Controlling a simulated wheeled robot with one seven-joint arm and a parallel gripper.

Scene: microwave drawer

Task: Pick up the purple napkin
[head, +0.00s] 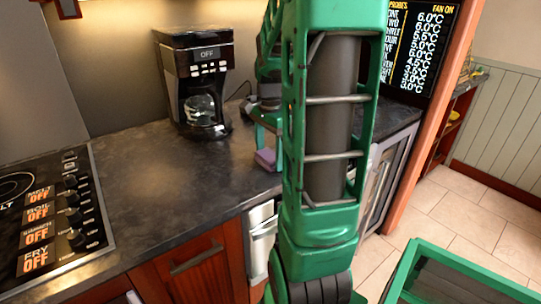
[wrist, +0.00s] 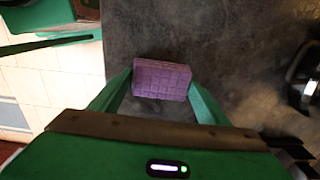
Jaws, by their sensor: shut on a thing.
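The purple napkin (wrist: 162,80) is a small, thick block with a grid pattern. In the wrist view it sits between the two green fingers of my gripper (wrist: 160,84), which touch it on both sides. My gripper is shut on it. In the head view the napkin (head: 265,159) shows at the counter's front edge, under my gripper (head: 266,140), partly hidden by my green arm. I cannot tell whether it rests on the counter or is slightly above it.
The dark counter (head: 170,185) has free room to the left of the napkin. A coffee maker (head: 197,82) stands at the back. A stove top (head: 45,215) is at the left. Drawers (head: 190,265) lie below the counter edge. Tiled floor (head: 470,215) is at the right.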

